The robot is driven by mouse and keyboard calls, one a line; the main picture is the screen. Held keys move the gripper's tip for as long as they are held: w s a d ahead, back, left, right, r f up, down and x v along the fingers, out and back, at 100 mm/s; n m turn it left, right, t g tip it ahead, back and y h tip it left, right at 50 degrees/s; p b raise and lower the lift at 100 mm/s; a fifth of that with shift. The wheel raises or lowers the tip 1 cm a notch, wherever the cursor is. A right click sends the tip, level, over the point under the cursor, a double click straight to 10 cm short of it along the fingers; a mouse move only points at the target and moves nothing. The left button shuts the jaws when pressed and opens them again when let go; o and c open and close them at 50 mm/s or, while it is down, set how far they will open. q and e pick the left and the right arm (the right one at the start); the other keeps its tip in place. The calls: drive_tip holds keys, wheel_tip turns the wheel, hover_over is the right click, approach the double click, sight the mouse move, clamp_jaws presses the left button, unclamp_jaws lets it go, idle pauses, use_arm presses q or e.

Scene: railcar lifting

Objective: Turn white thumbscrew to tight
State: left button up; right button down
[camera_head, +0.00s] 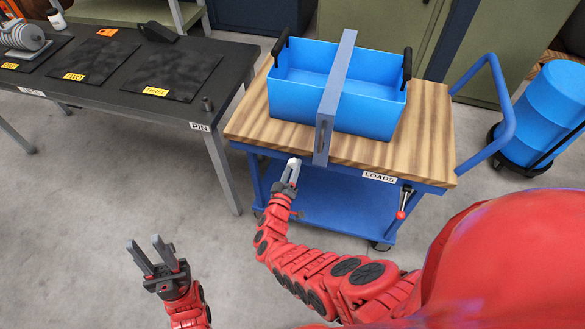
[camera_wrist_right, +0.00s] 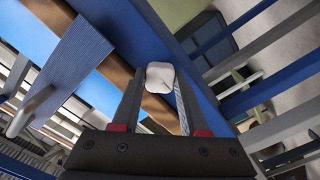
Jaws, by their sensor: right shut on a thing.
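The white thumbscrew (camera_wrist_right: 160,76) shows in the right wrist view as a rounded white knob at the blue frame edge of the cart. My right gripper (camera_wrist_right: 157,95) is shut on it, with one finger on each side. In the head view my right gripper (camera_head: 291,172) is at the front edge of the wood-topped cart (camera_head: 425,165), and a small white part shows between its fingers. My left gripper (camera_head: 150,254) is open and empty over the bare floor, away from the cart.
A blue bin (camera_head: 300,98) with black handles stands on the cart, with a grey bar (camera_head: 331,95) across it. A red-knobbed lever (camera_head: 403,203) is on the cart's front. A dark table (camera_head: 110,100) with labelled mats stands at left. The floor between is clear.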

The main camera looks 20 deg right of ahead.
drive_tip(key=shift+m, duration=0.3)
drive_tip(key=shift+m+b, duration=13.7)
drive_tip(key=shift+m, duration=2.8)
drive_tip(key=shift+a, duration=0.1)
drive_tip(key=shift+c, duration=2.2)
unclamp_jaws()
